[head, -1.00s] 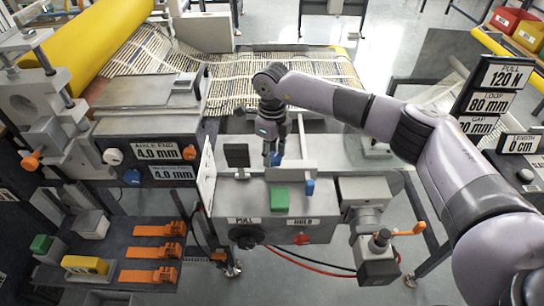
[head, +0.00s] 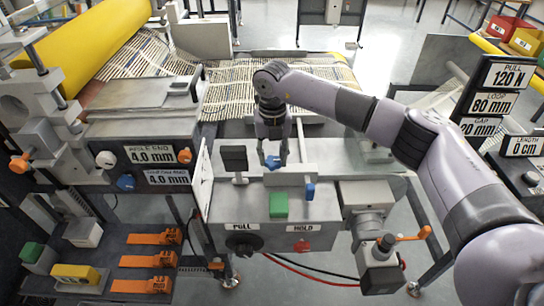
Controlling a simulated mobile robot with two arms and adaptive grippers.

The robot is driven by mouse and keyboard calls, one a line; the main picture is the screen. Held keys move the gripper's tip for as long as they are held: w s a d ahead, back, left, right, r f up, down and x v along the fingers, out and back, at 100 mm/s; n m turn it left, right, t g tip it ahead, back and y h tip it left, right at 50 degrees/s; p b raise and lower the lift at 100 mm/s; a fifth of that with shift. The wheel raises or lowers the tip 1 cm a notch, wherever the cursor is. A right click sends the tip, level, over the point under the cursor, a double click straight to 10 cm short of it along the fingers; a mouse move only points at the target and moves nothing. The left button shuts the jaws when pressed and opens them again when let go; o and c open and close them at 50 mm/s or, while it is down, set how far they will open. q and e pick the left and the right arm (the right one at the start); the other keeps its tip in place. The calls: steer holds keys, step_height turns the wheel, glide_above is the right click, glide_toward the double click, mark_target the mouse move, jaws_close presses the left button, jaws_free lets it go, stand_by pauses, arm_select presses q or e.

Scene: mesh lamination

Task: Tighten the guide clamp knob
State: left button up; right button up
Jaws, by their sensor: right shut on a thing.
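A blue knob (head: 272,163) stands at the guide behind the grey control box (head: 255,205). My right gripper (head: 272,158) reaches down from above, its fingers around this knob and shut on it. The fingers partly hide the knob. A second blue knob (head: 310,191) stands free on the front right of the light grey guide plate (head: 297,174). The frame does not show which of the two is named the guide clamp knob. My left gripper is not in view.
A black block on a post (head: 233,158) stands left of my right gripper. A green block (head: 278,205) is on the box top. A grey motor unit with an orange crank (head: 412,235) is at the right. The patterned mesh web (head: 230,88) lies behind.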

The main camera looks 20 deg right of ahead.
mark_target(273, 159)
steer(key=shift+m, duration=0.7)
steer(key=o, duration=1.2)
steer(key=shift+c, duration=0.2)
steer(key=shift+r, duration=0.1)
step_height(273, 159, up, 12)
